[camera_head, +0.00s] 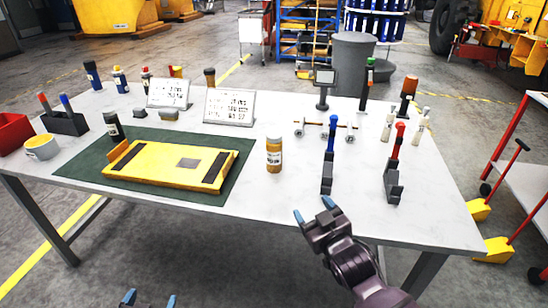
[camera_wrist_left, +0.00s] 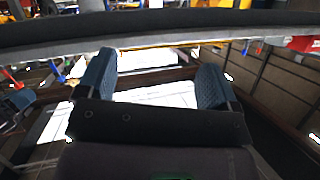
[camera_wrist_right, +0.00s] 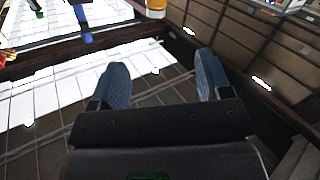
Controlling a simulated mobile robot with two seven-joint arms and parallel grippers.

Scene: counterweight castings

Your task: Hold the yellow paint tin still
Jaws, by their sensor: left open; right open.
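The yellow paint tin (camera_head: 41,148) is a short round tin with a pale label, standing at the left end of the white table, beside a red bin. My left gripper (camera_head: 150,299) shows only its blue fingertips at the bottom edge of the head view, apart and empty, well to the right of the tin and in front of the table. My right gripper (camera_head: 314,210) is open and empty near the table's front edge, far from the tin. Both wrist views show spread fingers with nothing between them; I cannot make out the tin there.
The red bin (camera_head: 14,133) and a dark holder with pens (camera_head: 65,122) stand close to the tin. A yellow casting (camera_head: 170,166) lies on a green mat (camera_head: 232,182). An amber jar (camera_head: 274,156) and tool stands (camera_head: 393,180) occupy the right. The table's front strip is mostly clear.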

